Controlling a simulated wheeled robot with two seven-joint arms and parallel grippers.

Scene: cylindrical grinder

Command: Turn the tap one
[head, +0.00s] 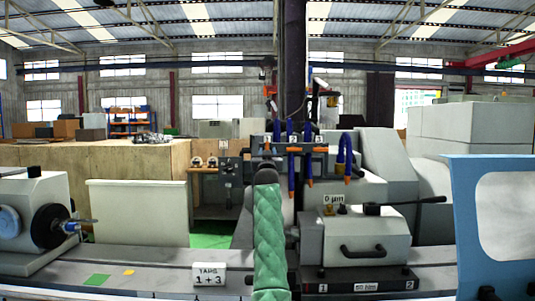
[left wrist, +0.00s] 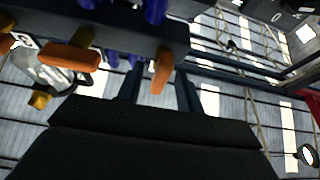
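A row of orange tap handles (head: 293,150) sits on a dark bar above the machine, with number labels over it. Blue hoses (head: 291,175) hang from there to orange nozzles. My left gripper (head: 266,163) is raised just under the left end of the row; its fingers are hard to make out there. In the left wrist view, its two dark fingers (left wrist: 158,90) stand apart and point up toward the bar. An orange piece (left wrist: 162,70) shows between or in front of them; I cannot tell if they touch. Another orange handle (left wrist: 68,55) is to the left. My right gripper is out of view.
A grey box with a black handle (head: 362,250) is on the right, and a blue-framed guard (head: 463,220) is at far right.

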